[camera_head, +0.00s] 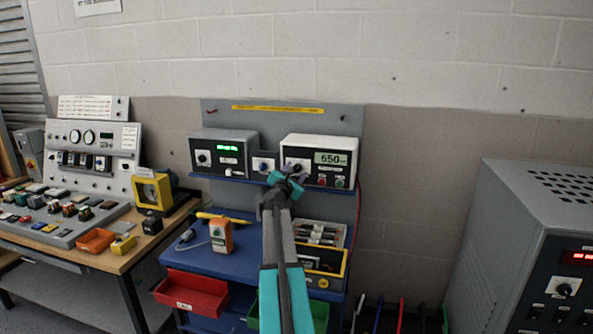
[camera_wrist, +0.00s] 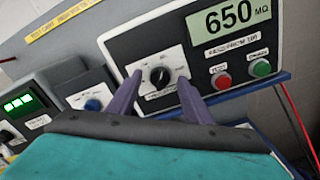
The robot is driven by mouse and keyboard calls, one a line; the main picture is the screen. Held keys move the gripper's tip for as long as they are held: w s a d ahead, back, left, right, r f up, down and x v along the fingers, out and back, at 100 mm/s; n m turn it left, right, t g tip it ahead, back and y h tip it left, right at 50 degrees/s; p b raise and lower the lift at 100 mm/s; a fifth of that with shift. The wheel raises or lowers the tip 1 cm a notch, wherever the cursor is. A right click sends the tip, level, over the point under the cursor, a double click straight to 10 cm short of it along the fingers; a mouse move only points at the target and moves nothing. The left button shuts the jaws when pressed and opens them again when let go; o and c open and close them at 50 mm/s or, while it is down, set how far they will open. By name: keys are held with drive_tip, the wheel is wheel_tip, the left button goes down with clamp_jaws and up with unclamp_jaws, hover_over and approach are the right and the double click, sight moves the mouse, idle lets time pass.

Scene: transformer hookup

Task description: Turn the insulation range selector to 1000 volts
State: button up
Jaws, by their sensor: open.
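The insulation tester (camera_head: 311,148) is a white box on the blue bench's upper shelf, and its display (camera_wrist: 232,18) reads 650 MΩ. Its range selector (camera_wrist: 159,75) is a black round knob on a white plate, left of the red and green buttons. The markings around the knob are too small to read. My gripper (camera_wrist: 159,79) is open, with one purple finger on each side of the knob. I cannot tell whether the fingers touch it. In the head view my gripper (camera_head: 287,177) is in front of the tester's left half and partly hides the knob.
A small grey box with a blue knob (camera_wrist: 93,105) stands left of the tester. Beyond it is a dark-fronted unit with a green display (camera_head: 228,148). A red button (camera_wrist: 221,80) and a green button (camera_wrist: 261,68) are close to the right finger. A red cable hangs at the right.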

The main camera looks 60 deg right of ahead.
drive_tip(key=shift+w+d, duration=0.2)
drive_tip(key=shift+d, duration=0.3)
drive_tip(key=c, duration=0.9)
drive_tip(key=shift+d, duration=0.1)
drive_tip(key=shift+c, duration=0.8)
